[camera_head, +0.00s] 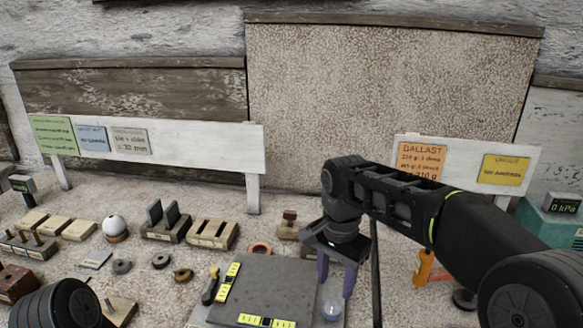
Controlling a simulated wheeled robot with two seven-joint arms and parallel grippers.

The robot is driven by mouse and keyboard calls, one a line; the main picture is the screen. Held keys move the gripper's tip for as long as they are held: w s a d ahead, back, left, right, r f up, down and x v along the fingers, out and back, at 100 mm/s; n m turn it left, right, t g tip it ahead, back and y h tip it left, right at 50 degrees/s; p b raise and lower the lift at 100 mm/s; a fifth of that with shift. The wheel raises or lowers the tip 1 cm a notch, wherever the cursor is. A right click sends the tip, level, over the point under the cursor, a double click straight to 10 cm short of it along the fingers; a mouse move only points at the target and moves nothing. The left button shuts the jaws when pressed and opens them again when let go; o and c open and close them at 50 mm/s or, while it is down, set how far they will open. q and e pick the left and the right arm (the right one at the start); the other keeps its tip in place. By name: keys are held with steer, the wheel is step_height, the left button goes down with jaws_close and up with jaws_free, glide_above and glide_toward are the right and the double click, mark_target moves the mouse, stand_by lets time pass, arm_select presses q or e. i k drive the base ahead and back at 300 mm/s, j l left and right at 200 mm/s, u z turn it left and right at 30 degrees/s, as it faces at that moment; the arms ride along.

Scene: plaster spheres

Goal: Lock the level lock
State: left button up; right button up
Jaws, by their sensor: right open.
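A grey slab (270,283) lies at the front centre, with a yellow bubble level (228,283) along its left side and another yellow level (267,321) along its front. I cannot tell for sure which part is the level lock. An orange lever-like piece (424,268) stands to the right, partly behind my right arm. My right gripper (336,275) is open, pointing down at the slab's right edge, with its purple fingers apart. A clear round thing (332,309) sits below the fingers; I see nothing held. My left gripper is out of view; only a dark arm part shows at bottom left.
A small tool with a yellow end (210,286) lies left of the slab. Wooden blocks (213,233), a white ball (114,226) and metal rings (161,261) stand to the left. A teal gauge box (548,222) reading 0 kPa is far right. Signboards (190,147) stand behind.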

mark_target(206, 298)
steer(key=k, duration=1)
